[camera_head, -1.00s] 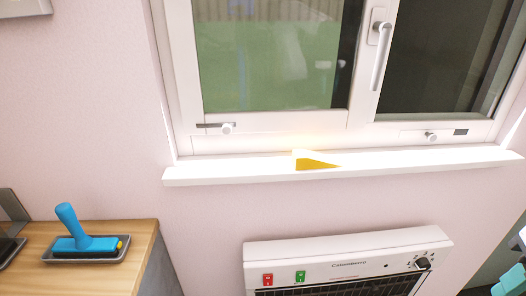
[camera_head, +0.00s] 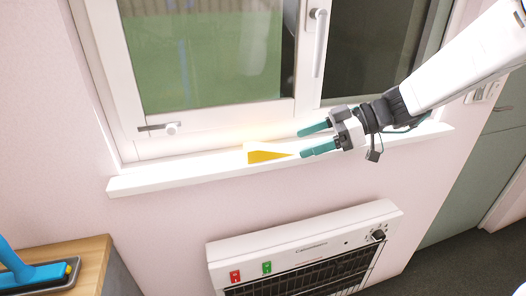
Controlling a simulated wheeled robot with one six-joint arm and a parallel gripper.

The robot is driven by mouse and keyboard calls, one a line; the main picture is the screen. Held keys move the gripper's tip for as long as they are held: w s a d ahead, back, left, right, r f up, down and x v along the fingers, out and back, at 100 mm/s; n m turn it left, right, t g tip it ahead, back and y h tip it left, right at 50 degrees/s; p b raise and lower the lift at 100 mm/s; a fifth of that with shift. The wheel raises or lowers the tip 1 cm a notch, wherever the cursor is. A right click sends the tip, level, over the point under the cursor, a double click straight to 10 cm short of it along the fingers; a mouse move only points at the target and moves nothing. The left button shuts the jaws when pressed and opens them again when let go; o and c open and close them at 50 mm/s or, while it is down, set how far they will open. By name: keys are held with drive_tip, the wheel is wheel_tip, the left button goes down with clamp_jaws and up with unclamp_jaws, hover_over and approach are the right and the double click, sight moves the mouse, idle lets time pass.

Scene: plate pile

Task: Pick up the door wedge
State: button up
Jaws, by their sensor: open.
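The door wedge (camera_head: 266,156) is yellow and lies on the white window sill (camera_head: 150,180), with its thin end pointing right. My gripper (camera_head: 316,140) reaches in from the right, just above the sill. Its two teal fingers are apart and empty, and they point left toward the wedge. The fingertips are close to the wedge's thin end; I cannot tell whether the lower one touches it.
The closed window (camera_head: 210,60) with its white frame stands right behind the sill. A white heater (camera_head: 300,245) is on the wall below. Dark floor is clear at the lower right.

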sight(274, 148)
drive_tip(key=x, duration=0.2)
drive_tip(key=w+x, duration=0.1)
drive_tip(key=x, duration=0.5)
drive_tip(key=shift+w, duration=0.35)
drive_tip(key=shift+d, duration=0.1)
clamp_jaws()
